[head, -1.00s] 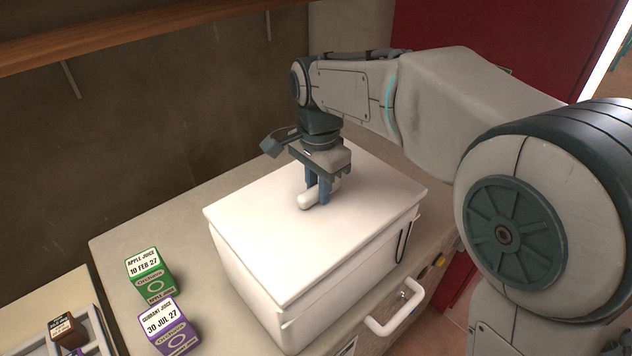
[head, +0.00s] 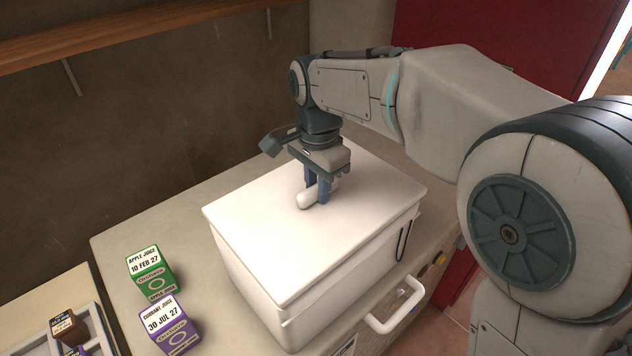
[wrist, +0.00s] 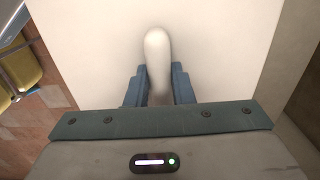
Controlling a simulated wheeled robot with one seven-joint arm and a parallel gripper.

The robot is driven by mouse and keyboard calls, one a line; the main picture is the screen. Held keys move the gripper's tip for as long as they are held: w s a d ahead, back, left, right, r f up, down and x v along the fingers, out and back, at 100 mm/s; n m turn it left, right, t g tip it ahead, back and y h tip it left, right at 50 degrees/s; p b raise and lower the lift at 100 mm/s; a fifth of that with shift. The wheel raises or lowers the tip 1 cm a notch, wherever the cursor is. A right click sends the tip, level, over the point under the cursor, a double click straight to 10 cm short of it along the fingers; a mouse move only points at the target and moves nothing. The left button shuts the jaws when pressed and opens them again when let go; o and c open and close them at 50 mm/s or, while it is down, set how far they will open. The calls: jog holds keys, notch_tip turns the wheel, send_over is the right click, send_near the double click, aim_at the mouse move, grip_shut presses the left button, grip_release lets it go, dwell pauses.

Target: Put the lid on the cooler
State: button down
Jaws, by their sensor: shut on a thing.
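The white lid (head: 270,240) lies flat on top of the white cooler (head: 330,293), and its edges look lined up with the cooler's walls. A rounded white handle (head: 306,200) stands up from the middle of the lid. My gripper (head: 317,190) points down over the lid and is shut on this handle. In the wrist view, the blue fingers (wrist: 158,88) sit on either side of the handle (wrist: 158,50), with the white lid (wrist: 215,40) below. The seam at the cooler's far side is hidden.
The cooler stands on a grey counter (head: 200,215). A green apple juice carton (head: 150,272) and a purple currant juice carton (head: 170,325) stand left of it. A tray (head: 92,335) with small cartons is at the lower left.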

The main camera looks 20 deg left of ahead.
jog(key=shift+f, duration=0.5)
dwell(0.8)
jog(key=c, duration=1.5)
grip_release()
jog(key=shift+c, duration=0.2)
notch_tip(320, 180, up, 11)
jog(key=p, duration=0.8)
jog(key=shift+s+p, duration=0.1)
jog(key=shift+p, duration=0.25)
